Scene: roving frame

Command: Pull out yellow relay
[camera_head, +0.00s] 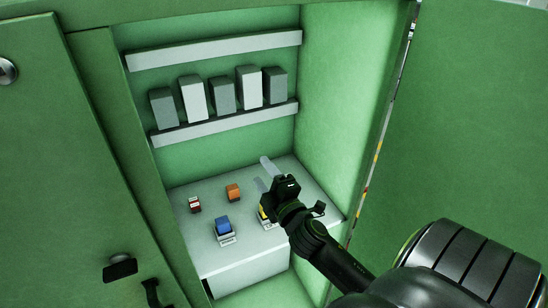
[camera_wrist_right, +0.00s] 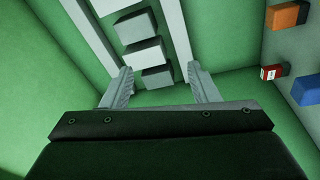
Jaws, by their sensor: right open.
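The yellow relay (camera_head: 262,215) sits in a pale socket on the white shelf block (camera_head: 220,260) inside the green cabinet. My right gripper hides most of it in the head view. My right gripper (camera_head: 263,171) is over the right part of the block, with its fingers apart. The right wrist view shows the two fingers of the gripper (camera_wrist_right: 161,84) spread with nothing between them. The yellow relay cannot be made out in that view. My left gripper is not in view.
A blue relay (camera_head: 222,224), a red relay (camera_head: 195,204) and an orange relay (camera_head: 233,192) stand on the same block. Several grey modules (camera_head: 222,95) line a rail on the back wall. The cabinet wall (camera_head: 345,110) is close on the right.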

